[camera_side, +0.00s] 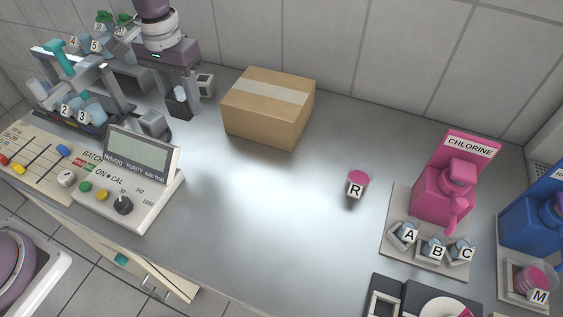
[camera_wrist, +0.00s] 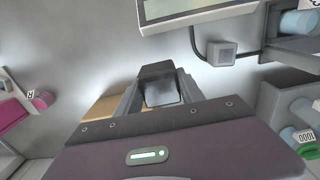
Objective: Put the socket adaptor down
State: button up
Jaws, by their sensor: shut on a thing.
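My gripper (camera_side: 181,108) is at the back left of the bench, between the rack and the cardboard box, pointing down. In the wrist view the adaptor (camera_wrist: 160,88) sits between the two fingers (camera_wrist: 158,98), with a lighter grey face showing. The fingers hide its sides. I cannot tell whether its underside touches the bench.
A cardboard box (camera_side: 268,105) stands right of my gripper. A small pale box (camera_side: 205,84) is close behind it. The rack (camera_side: 75,85) and control panel (camera_side: 125,180) are left. A cup marked R (camera_side: 357,181) and pink chlorine dispenser (camera_side: 445,192) are right.

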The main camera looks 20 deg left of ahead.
send_over(236, 161)
jog(key=f, duration=0.2)
notch_tip(236, 161, down, 10)
jog(key=shift+r, duration=0.15)
jog(key=o, duration=1.4)
notch_tip(236, 161, up, 12)
jog(key=shift+s+r, duration=0.1)
